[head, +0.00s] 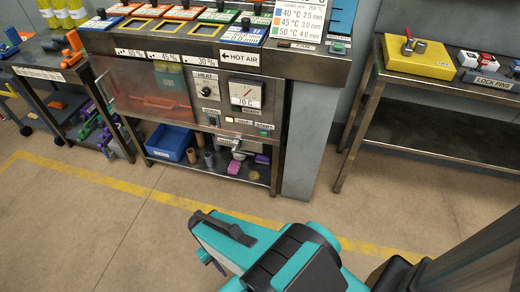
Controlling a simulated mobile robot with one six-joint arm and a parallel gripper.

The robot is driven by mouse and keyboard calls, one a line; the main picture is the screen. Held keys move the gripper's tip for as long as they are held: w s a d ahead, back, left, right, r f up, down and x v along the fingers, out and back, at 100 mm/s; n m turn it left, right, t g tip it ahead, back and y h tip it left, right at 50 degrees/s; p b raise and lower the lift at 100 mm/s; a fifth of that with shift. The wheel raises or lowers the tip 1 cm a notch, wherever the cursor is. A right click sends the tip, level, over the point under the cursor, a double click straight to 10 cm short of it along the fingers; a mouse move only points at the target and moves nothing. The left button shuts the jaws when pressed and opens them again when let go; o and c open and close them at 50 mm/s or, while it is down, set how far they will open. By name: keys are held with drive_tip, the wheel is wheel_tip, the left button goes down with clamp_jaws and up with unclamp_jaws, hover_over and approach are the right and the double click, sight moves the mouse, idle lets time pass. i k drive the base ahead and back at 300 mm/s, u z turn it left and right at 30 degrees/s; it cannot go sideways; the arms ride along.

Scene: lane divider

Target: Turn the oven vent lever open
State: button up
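The oven is the steel cabinet with a glass door (150,90) at left of centre and a control panel (228,100) beside it. The panel has a black HEAT knob (206,91), a dial reading 70 C (245,93) and small labelled buttons. A grey metal handle-like part (238,151) sticks out below the panel; I cannot tell whether it is the vent lever, or how it is turned. My teal arm fills the bottom centre, well short of the oven. A small dark tip (208,258) shows at its left end; the fingers cannot be made out.
A blue bin (171,142) and several small parts sit on the shelf under the oven. A bench at right (455,85) bears a yellow block (418,57). A rack stands at left. The floor, with a yellow line (110,182), is clear before the oven.

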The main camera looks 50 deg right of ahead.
sight(234, 151)
drive_tip(key=u, duration=0.55)
drive_tip(key=k, duration=0.1)
drive_tip(key=z, duration=1.7)
drive_tip(key=k, duration=0.95)
drive_tip(key=u, duration=0.1)
drive_tip(key=i, duration=0.9)
